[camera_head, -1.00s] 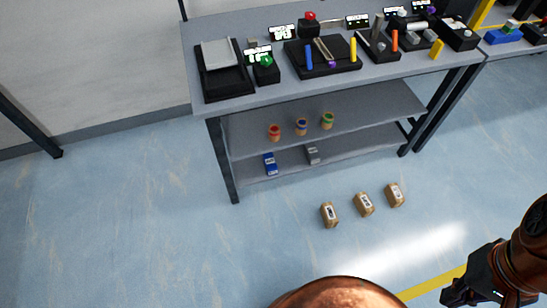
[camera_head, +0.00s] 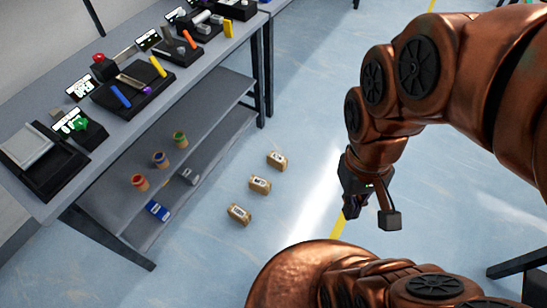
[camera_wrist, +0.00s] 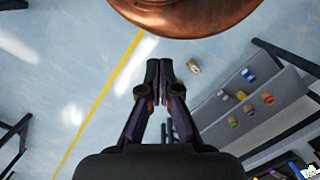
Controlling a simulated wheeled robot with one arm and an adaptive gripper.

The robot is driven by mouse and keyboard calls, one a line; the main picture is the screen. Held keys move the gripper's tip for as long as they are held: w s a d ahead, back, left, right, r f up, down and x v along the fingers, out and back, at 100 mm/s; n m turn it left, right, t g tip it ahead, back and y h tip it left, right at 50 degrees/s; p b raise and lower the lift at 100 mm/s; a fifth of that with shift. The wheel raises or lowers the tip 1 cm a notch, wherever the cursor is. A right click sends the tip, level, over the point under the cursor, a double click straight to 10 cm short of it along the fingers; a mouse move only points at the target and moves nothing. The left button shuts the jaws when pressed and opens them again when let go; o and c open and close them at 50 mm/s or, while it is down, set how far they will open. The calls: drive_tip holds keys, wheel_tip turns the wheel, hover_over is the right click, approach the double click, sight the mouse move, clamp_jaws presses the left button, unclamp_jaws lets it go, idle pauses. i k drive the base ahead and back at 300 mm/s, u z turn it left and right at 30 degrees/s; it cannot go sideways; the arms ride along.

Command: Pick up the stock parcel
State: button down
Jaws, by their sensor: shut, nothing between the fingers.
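Three small brown parcels with white labels lie in a row on the floor in the head view: a near one (camera_head: 239,214), a middle one (camera_head: 259,185) and a far one (camera_head: 277,160). The labels are too small to read, so I cannot tell which is the stock parcel. My gripper (camera_head: 350,208) is to the right of the parcels, raised and apart from them. In the wrist view my gripper (camera_wrist: 158,66) is shut and empty, with one brown parcel (camera_wrist: 193,66) just right of the fingertips, on the floor below.
A grey workbench (camera_head: 190,92) stands at the left, carrying trays, tools and small displays. Its shelves hold several small cups, a blue box (camera_head: 158,210) and a grey box (camera_head: 188,176). Open floor lies around the parcels. A dark leg (camera_head: 520,266) stands at lower right.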

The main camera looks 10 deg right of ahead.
sight(275, 159)
drive_tip(key=u, duration=0.5)
drive_tip(key=k, duration=0.65)
drive_tip(key=z, duration=0.2)
drive_tip(key=i, duration=1.65)
drive_tip(key=u, duration=0.85)
